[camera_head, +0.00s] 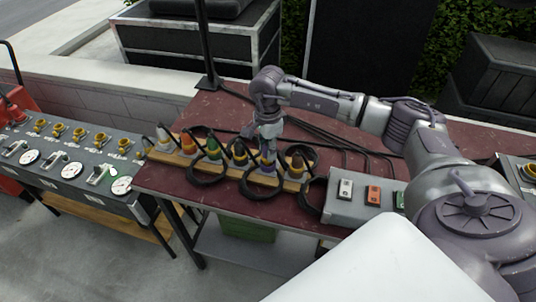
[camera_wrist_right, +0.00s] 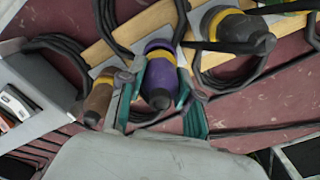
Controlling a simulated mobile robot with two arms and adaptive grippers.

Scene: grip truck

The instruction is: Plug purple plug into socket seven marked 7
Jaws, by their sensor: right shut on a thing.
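The purple plug (camera_head: 268,167) stands in the row of plugs on the wooden strip on the red table. My right gripper (camera_head: 268,148) reaches down over the purple plug from above. In the right wrist view its fingers (camera_wrist_right: 160,98) lie on both sides of the plug, shut on it. Yellow sockets (camera_head: 79,134) line the grey panel at the left. I cannot read which one is marked 7. My left gripper is not in view.
A brown plug (camera_head: 297,168) and a black plug (camera_head: 240,155) flank the purple one closely. Green (camera_head: 213,149), orange (camera_head: 188,143) and white (camera_head: 164,137) plugs stand further left. Black cables loop around them. A grey switch box (camera_head: 335,202) stands at the right; a black post (camera_head: 207,45) rises behind.

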